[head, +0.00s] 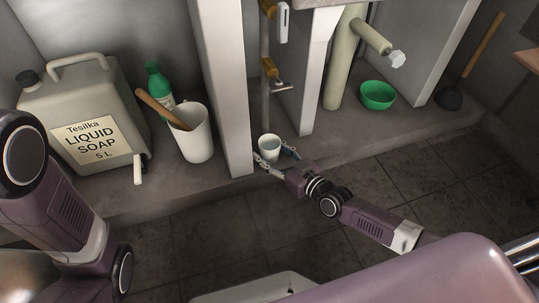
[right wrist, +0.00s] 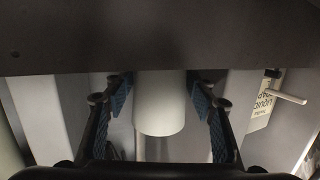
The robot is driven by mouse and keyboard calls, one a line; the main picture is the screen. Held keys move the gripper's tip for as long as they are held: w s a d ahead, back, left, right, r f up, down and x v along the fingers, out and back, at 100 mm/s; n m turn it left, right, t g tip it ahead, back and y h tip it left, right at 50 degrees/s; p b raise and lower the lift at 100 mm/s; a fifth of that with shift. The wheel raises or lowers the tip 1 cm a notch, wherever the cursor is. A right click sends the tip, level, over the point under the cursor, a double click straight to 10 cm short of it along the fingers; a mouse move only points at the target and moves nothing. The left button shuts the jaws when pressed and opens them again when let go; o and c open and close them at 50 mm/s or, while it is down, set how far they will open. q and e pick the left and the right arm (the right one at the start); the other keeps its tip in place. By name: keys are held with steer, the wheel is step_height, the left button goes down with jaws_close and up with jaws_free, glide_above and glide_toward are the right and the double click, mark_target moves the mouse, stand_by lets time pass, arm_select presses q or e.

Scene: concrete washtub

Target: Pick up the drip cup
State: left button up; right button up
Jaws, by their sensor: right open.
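The drip cup is a small pale cup (head: 269,147) on the concrete ledge below the brass tap, between two pale upright walls. In the right wrist view the cup (right wrist: 159,103) appears as a plain whitish cylinder between the fingers. My right gripper (head: 275,157) is open with its fingers on either side of the cup. In the wrist view the fingers (right wrist: 163,106) with blue pads show gaps to the cup on both sides. My left arm shows at the left of the head view, but its gripper is out of view.
A liquid soap jug (head: 84,120), a green bottle (head: 158,82) and a white container (head: 192,138) with a wooden handle stand on the left. A green bowl (head: 377,95) and a plunger (head: 449,98) are on the right. Dark floor tiles (head: 210,235) lie in front.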

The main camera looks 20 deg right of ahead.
steer(key=shift+c, duration=0.2)
steer(key=c, duration=0.9)
steer(key=shift+c, duration=0.2)
steer(key=shift+r, duration=0.1)
